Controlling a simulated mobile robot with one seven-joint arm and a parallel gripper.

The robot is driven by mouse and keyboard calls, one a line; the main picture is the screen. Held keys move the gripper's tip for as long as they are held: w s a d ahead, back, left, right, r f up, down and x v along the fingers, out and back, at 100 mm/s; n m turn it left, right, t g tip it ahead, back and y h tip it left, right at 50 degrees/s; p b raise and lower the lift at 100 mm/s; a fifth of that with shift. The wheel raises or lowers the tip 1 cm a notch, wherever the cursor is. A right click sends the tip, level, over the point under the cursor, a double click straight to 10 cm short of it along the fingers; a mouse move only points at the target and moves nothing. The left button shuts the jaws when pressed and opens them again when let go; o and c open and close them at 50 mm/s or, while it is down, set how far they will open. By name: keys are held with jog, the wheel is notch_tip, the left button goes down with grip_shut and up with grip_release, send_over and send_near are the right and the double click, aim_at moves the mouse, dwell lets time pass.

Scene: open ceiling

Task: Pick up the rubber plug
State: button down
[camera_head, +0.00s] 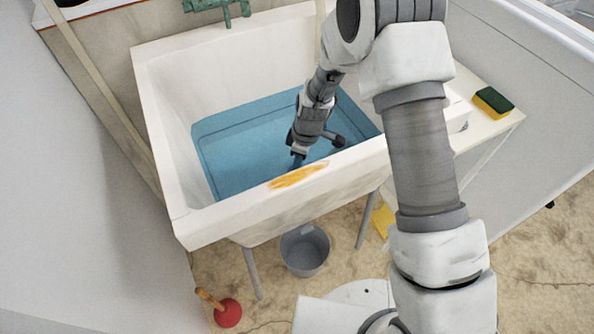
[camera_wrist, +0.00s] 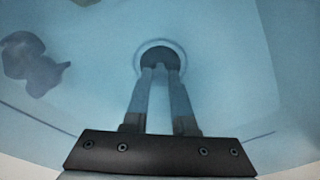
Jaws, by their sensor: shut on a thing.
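The rubber plug (camera_wrist: 159,55) is a dark round piece in the wrist view, at the middle of a pale drain ring (camera_wrist: 180,46) on the sink floor. My gripper (camera_wrist: 160,70) has its two fingers close together at the tips, shut on the plug from above. In the head view my gripper (camera_head: 297,162) reaches down into the blue water of the white sink (camera_head: 210,222), near its front wall. The plug is hidden there by my gripper and the sink's front wall. I cannot tell whether the plug is lifted off the drain.
A dark blurred shape (camera_wrist: 35,70) shows at the left of the wrist view. The sink's front rim has an orange stain (camera_head: 298,175). A sponge (camera_head: 492,102) lies on the right ledge. A bucket (camera_head: 305,250) and a red plunger (camera_head: 228,312) are on the floor below.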

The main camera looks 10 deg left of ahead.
notch_tip(320, 180, up, 10)
jog(key=p, duration=0.2)
jog(key=shift+p, duration=0.35)
dwell(0.6)
